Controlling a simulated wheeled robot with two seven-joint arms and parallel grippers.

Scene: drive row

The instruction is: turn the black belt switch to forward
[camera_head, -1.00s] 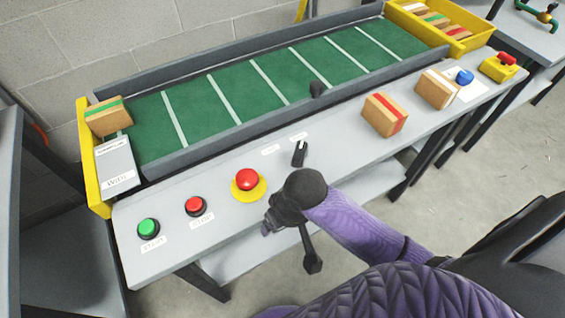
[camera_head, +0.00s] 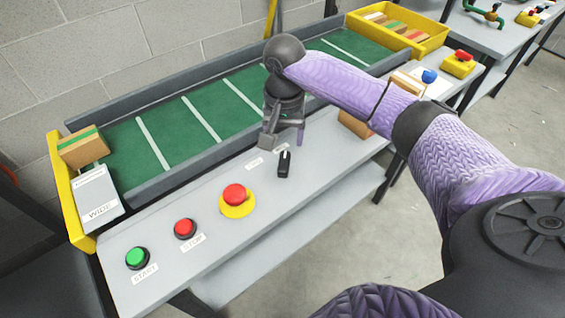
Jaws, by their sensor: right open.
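The black belt switch (camera_head: 284,164) sits on the grey bench top, right of the red and yellow emergency button, with small white labels (camera_head: 254,162) behind it. My right gripper (camera_head: 284,140) points down just behind the switch, near the conveyor's front rail. It is open and apart from the switch, as far as I can see. My right arm reaches in from the right and hides part of the belt and a box. My left gripper is out of the picture.
A red mushroom button on a yellow base (camera_head: 236,199), a red stop button (camera_head: 185,228) and a green start button (camera_head: 137,258) stand left of the switch. The green conveyor belt (camera_head: 180,125) runs behind. A striped box (camera_head: 83,148) sits at its left end.

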